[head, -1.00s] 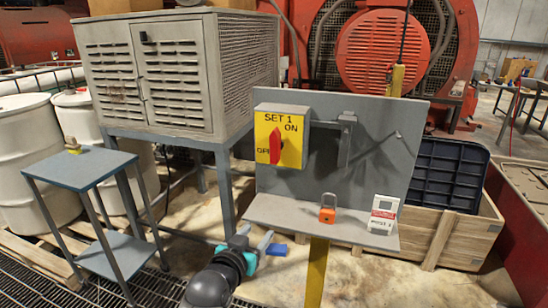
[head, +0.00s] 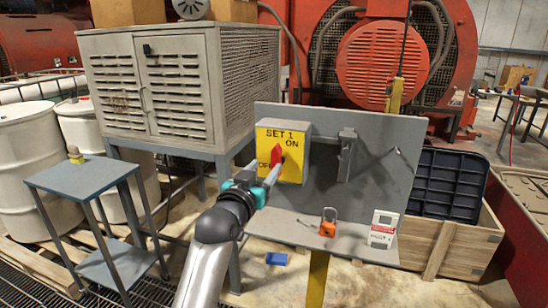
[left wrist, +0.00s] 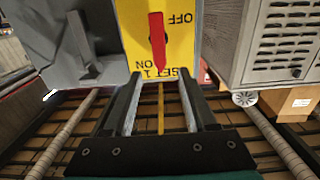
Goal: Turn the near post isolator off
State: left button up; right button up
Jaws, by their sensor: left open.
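The near post isolator (head: 296,168) is a yellow box marked SET 1, ON and OFF, on a grey panel. Its red handle (head: 277,154) stands roughly upright, with ON at its upper right and OFF at its lower left. My left gripper (head: 263,172) is open in front of the box, its fingertips close to the handle and partly covering OFF. In the left wrist view, turned upside down, the red handle (left wrist: 157,40) lies ahead and between the lines of the open fingers (left wrist: 160,80). Whether they touch it I cannot tell. My right gripper is out of view.
The panel's shelf (head: 280,230) holds an orange padlock (head: 327,229) and a white tag (head: 383,229). A grey bracket (head: 346,155) sits right of the isolator. A grey louvred cabinet (head: 178,90) stands behind on the left, with a small blue table (head: 85,172) before it.

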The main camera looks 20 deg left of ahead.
aim_at(274, 155)
pick_arm(q)
jog(key=shift+w+d+b, duration=0.15)
jog(key=shift+w+b, duration=0.2)
jog(key=shift+w, duration=3.4)
jog(key=shift+c, duration=0.4)
grip_shut()
